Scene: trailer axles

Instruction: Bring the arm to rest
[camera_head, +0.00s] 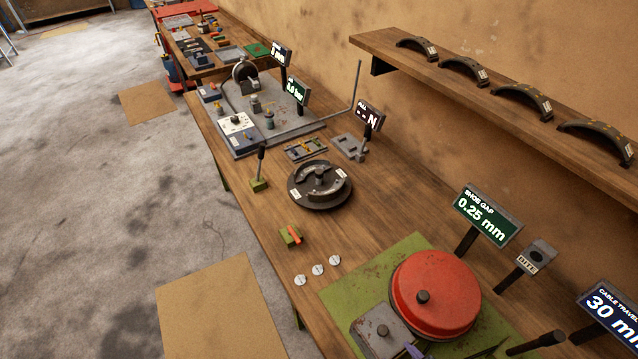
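Neither of my grippers and no clear part of my arms shows in the head view. A long wooden workbench (385,215) runs from the lower right to the upper left. On it a red round drum (436,290) with a dark centre knob sits on a green mat (345,290). A dark round brake plate (320,185) with curved shoes lies mid-bench. A display marked shoe gap (487,216) reads 0.25 mm. A cable travel display (612,312) reads 30 and is cut off at the right edge.
A wall shelf (480,105) holds several curved brake shoes. A small block with an orange piece (291,236) and three pale discs (318,270) lie near the front edge. A black lever (260,165) stands upright. A grey metal block (380,332) is beside the drum.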

